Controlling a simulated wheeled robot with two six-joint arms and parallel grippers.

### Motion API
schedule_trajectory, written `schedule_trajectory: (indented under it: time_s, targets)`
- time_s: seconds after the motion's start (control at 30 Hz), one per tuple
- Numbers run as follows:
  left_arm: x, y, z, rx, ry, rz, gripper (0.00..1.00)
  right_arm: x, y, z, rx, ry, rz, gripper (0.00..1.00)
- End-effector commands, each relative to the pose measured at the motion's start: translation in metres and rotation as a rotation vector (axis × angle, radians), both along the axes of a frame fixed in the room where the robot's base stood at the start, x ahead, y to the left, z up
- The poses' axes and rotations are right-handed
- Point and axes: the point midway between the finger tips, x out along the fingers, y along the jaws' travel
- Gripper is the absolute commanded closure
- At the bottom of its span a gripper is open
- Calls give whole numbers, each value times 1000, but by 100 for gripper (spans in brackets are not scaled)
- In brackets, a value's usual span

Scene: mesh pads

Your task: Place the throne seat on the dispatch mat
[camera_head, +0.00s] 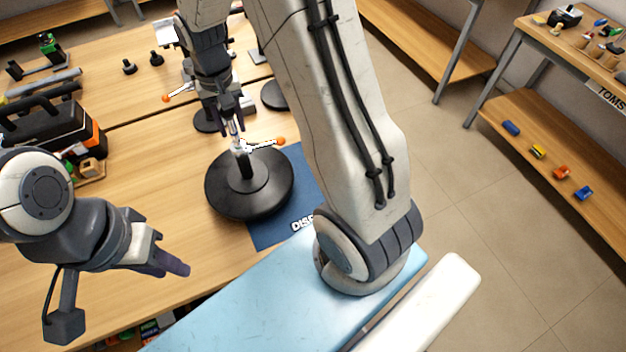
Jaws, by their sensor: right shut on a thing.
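The throne seat (225,198) is a round black disc with a short upright post at its centre and an orange-tipped lever beside the post. My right gripper (238,138) reaches down from above and is shut on the post. The blue dispatch mat (270,235) lies on the wooden table, with part of its white lettering showing. The disc overlaps the mat's left part in the picture and hides it; I cannot tell whether it touches. My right arm hides the mat's right side. My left gripper (172,263) is over the table at lower left, apart from the seat; its jaw opening is unclear.
Two more black discs (207,123) (274,96) stand behind the seat, partly hidden. A black and orange toolbox (50,125) and a small wooden tray (91,172) are at the left. Small black parts (129,67) lie farther back. The table between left gripper and seat is clear.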

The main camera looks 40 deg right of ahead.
Motion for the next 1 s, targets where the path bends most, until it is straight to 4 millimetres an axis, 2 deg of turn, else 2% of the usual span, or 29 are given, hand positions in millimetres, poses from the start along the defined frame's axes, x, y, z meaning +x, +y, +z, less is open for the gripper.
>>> schedule_trajectory:
  time_s: [0.23, 0.47, 0.7, 1.0]
  targets:
    - [0, 0, 8, 0, 0, 0, 68, -13, -22, 17, 0, -5, -233, 100]
    - [0, 0, 19, 0, 0, 0, 68, -39, -55, 37, 1, -6, -615, 100]
    - [0, 0, 33, 0, 0, -1, 68, -80, -90, 60, 1, -5, -1130, 100]
    - [0, 0, 49, 0, 0, -2, 68, -137, -120, 85, 1, -4, -1795, 100]
